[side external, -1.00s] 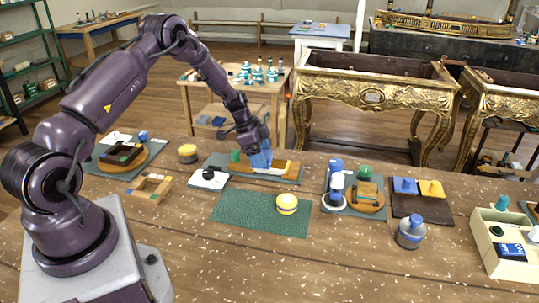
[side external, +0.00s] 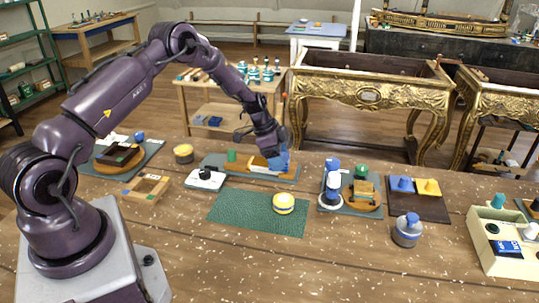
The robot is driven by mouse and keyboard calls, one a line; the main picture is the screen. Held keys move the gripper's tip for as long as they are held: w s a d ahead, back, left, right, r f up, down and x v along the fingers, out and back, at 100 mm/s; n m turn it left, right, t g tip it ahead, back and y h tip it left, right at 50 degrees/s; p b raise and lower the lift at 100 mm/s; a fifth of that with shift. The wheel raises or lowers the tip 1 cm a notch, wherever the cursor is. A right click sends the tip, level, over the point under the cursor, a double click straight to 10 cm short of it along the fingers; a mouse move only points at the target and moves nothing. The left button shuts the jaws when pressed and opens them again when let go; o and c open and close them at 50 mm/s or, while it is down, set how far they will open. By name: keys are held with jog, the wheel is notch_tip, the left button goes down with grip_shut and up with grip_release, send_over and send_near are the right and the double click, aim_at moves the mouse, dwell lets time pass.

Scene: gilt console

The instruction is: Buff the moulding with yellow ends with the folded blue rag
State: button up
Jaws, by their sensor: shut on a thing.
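The moulding (side external: 256,168) lies on a flat grey-blue mat (side external: 215,161) at the back middle of the bench, running left to right. Its middle looks pale and its ends look yellow-orange; its right part is partly hidden by the rag. My gripper (side external: 274,152) is shut on the folded blue rag (side external: 281,161) and is over the right part of the moulding. The rag's lower edge appears to touch the moulding, but I cannot be certain of the contact from this view.
A green cylinder (side external: 231,155) stands at the moulding's left. A white block with a dark knob (side external: 206,177) sits in front. A green mat (side external: 235,211) holds a yellow-and-white round tin (side external: 283,203). Blue and white bottles (side external: 332,183) stand to the right.

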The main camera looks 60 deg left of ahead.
jog(key=shift+w+d+f, duration=0.1)
jog(key=shift+w+d, duration=0.2)
jog(key=shift+d, duration=0.1)
jog(key=shift+a+r, duration=0.1)
jog(key=shift+r, duration=3.85)
